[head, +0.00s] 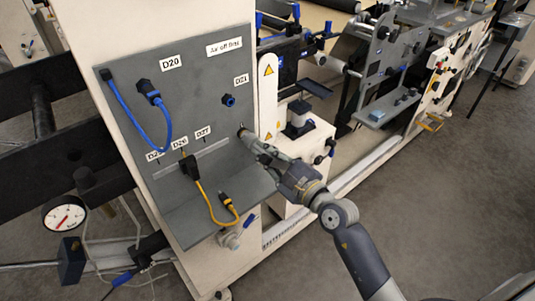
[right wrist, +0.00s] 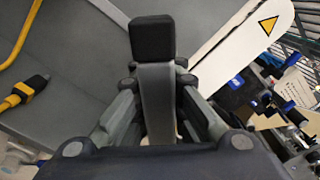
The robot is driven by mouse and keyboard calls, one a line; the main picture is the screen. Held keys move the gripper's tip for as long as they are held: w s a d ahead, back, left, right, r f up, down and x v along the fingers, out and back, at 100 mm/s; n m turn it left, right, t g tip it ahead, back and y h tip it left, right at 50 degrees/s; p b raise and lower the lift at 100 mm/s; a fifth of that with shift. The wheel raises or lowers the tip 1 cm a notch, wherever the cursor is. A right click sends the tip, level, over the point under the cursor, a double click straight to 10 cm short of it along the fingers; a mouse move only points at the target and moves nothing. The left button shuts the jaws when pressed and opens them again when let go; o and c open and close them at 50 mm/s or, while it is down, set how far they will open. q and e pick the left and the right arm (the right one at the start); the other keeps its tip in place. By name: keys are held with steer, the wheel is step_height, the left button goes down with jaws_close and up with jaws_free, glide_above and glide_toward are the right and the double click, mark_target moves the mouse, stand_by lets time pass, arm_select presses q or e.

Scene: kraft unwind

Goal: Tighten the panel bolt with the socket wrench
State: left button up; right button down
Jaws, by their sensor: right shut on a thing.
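The grey panel (head: 190,85) stands at centre left in the head view, with labels D20, D21, D26 and D27. My right gripper (head: 262,150) is at the panel's right edge, below label D21. In the right wrist view it (right wrist: 157,112) is shut on a grey bar with a black block at its far end, which I take to be the socket wrench (right wrist: 153,40). The wrench's far end reaches toward the panel face; I cannot tell whether it touches. I cannot make out the panel bolt, which may be hidden by the wrench or gripper. My left gripper is not in view.
A white guard with a warning triangle (head: 268,71) stands close right of my gripper. A gauge (head: 64,216) is lower left. The floor at right is open.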

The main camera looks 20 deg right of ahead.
steer(key=shift+p+x, duration=0.65)
steer(key=shift+x, duration=0.2)
stand_by(1.8)
steer(key=shift+r, duration=0.1)
steer(key=shift+r+m+p, duration=0.1)
steer(key=shift+m+p, duration=0.4)
steer(key=shift+m, duration=0.5)
